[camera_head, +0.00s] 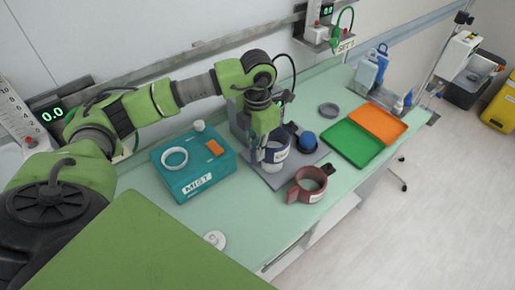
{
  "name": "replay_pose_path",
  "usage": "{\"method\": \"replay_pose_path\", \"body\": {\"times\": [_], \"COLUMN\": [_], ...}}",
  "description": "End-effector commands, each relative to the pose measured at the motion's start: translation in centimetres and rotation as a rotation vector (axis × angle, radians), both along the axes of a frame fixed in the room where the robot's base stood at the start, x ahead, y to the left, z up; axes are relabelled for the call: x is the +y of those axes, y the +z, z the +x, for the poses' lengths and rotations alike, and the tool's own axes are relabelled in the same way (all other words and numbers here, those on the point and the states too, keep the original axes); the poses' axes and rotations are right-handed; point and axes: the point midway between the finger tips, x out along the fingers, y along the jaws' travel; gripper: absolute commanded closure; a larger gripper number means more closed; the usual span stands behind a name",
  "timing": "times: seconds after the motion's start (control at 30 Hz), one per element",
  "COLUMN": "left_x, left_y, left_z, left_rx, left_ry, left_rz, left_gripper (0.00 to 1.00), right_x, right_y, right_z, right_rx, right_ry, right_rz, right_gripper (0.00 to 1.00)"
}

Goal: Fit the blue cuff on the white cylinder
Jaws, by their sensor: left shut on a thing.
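My left gripper (264,136) reaches down over the grey base plate and is shut on the blue cuff (287,146), a dark blue band with a white label. The white cylinder (273,157) shows pale at the cuff, partly hidden by the gripper. The cuff appears to be at or around the cylinder, but I cannot tell how far down it sits. My right gripper is not in view.
A dark red cuff (298,194) stands on the green counter in front of the plate. A teal box (187,187) with a white ring is to the left. A round blue part (308,140) is close to the right. Green (352,144) and orange (378,122) trays lie further right.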

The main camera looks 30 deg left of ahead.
Motion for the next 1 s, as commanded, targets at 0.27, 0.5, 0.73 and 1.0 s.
{"method": "replay_pose_path", "body": {"times": [0.27, 0.5, 0.73, 1.0], "left_x": [0.0, 0.0, 0.0, 0.0], "left_y": [-0.8, -1.4, -2.0, -2.1], "left_z": [0.0, 0.0, 0.0, 0.0], "left_rx": [0.0, 0.0, 0.0, -0.001], "left_ry": [0.0, 0.0, 0.0, 0.0], "left_rz": [0.0, 0.0, 0.0, 0.0], "left_gripper": [1.0, 1.0, 1.0, 1.0], "right_x": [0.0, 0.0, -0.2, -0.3], "right_y": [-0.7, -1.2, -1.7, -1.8], "right_z": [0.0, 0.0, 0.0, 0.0], "right_rx": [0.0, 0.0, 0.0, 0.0], "right_ry": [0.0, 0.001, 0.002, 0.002], "right_rz": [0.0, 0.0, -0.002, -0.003], "right_gripper": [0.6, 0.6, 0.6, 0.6]}}
